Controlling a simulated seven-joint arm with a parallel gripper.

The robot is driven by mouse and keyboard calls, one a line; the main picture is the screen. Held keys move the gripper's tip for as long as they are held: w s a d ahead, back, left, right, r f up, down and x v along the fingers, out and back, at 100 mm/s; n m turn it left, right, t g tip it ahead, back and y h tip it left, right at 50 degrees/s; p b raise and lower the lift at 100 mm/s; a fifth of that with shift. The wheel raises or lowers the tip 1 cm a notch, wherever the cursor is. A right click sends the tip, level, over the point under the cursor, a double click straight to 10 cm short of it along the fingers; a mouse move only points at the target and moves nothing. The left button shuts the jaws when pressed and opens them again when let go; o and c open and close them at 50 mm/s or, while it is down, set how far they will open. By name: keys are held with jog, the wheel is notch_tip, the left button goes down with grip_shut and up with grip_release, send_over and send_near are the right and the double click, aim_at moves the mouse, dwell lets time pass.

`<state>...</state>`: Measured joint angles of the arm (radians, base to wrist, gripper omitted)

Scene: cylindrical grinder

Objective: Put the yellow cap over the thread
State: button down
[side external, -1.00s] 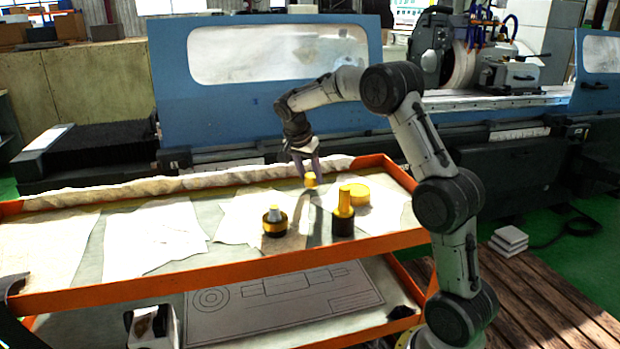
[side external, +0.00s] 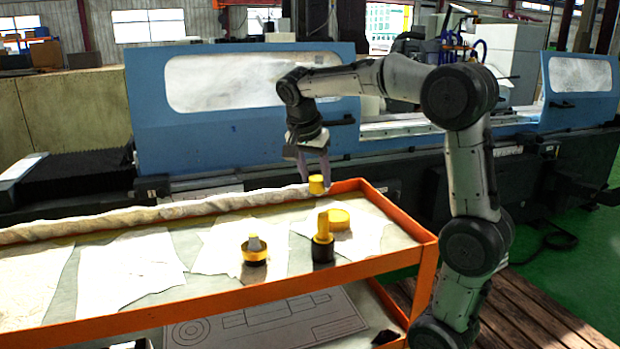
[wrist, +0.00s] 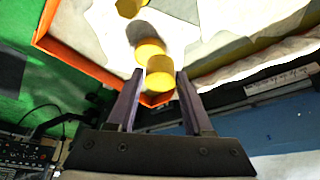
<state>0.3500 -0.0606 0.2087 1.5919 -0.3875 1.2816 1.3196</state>
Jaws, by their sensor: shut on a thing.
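My gripper (side external: 314,180) is shut on a small yellow cap (side external: 316,186), held in the air above the back part of the cart's top tray. In the wrist view the held cap (wrist: 160,74) sits between the two fingertips (wrist: 161,78). The cap is apart from this part.
An orange rim (side external: 400,215) bounds the tray. Crumpled cloth lies along the back edge. White sheets (side external: 130,270) cover the left side, which is otherwise clear.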

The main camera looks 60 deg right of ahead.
jog(key=w+a+n+t, duration=0.1)
jog(key=w+a+n, duration=0.2)
jog(key=w+a, duration=0.25)
jog(key=n+t, duration=0.1)
jog(key=n, duration=0.2)
send_over(253, 235)
jog(key=shift+s+a+f+y, duration=0.2)
jog(key=shift+a+f+y, duration=0.1)
jog(key=shift+a+f, duration=0.2)
jog(key=shift+d, duration=0.1)
jog(key=shift+f, duration=0.2)
jog(key=shift+f, duration=3.1)
jog(key=shift+f, duration=0.15)
jog(key=shift+c, duration=1.1)
grip_release()
